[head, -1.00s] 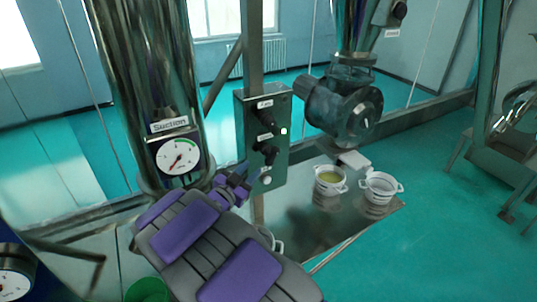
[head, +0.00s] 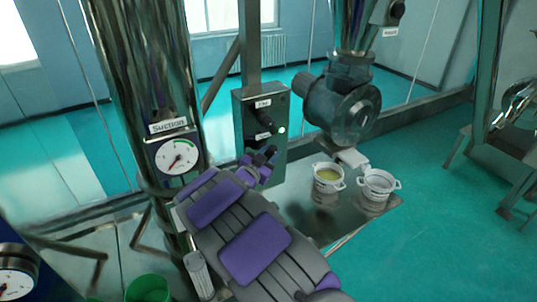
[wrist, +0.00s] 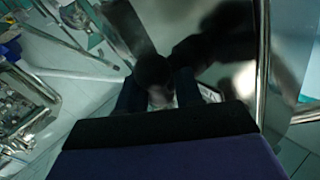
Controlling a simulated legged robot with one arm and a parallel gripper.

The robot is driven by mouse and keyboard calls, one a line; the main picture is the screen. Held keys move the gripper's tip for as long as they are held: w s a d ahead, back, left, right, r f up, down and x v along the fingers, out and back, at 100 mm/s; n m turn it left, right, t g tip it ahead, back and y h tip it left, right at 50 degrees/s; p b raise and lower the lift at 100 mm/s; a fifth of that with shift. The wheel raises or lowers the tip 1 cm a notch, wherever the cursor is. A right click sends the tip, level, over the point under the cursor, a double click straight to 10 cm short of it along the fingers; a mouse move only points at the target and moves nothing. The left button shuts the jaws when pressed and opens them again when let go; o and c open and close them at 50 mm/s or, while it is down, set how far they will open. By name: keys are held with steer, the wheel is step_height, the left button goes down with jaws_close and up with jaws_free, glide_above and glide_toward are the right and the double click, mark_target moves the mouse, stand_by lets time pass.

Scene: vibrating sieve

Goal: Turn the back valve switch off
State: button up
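A grey metal control box (head: 243,125) stands on a post in the head view. Its upper dark knob (head: 266,117) is in plain sight under a small label that I cannot read surely. My gripper (head: 262,160) is at the lower part of the box and covers most of the lower switch there. In the wrist view, a dark round knob (wrist: 152,69) sits just ahead of the two fingers of my gripper (wrist: 160,93). The fingers are apart with a gap between them. I cannot tell whether they touch the knob. Which switch is the back valve is not clear.
A small green light (head: 282,130) glows on the box. A suction gauge (head: 178,157) is on the shiny cylinder at left. Two white pots, one with yellowish contents (head: 328,175) and one paler (head: 377,185), stand on the metal platform (head: 300,215). A green bucket (head: 148,289) is at bottom left.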

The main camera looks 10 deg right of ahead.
steer(key=shift+d, duration=0.35)
steer(key=shift+c, duration=1.2)
steer(key=shift+a+f, duration=0.1)
jaws_close()
steer(key=shift+f+b, duration=0.1)
steer(key=shift+b, duration=0.25)
steer(key=n+t+h+b, duration=0.1)
steer(key=n+t+b, duration=0.1)
steer(key=t+b, duration=0.1)
steer(key=shift+f+n+h, duration=0.2)
steer(key=shift+n+h, duration=0.1)
steer(key=shift+h, duration=0.1)
steer(key=n+t+b, duration=0.3)
steer(key=n+t, duration=0.2)
steer(key=shift+a+r+b, duration=0.1)
steer(key=shift+b, duration=0.2)
steer(key=n+t+y+b, duration=0.2)
steer(key=n+t, duration=0.1)
steer(key=shift+r+b, duration=0.1)
steer(key=shift+b, duration=0.3)
steer(key=shift+a+r+n+t+y+b, duration=0.1)
steer(key=shift+n+t+y+b, duration=0.25)
steer(key=shift+n+t+y, duration=0.25)
steer(key=shift+r+n, duration=0.1)
steer(key=shift+n, duration=0.2)
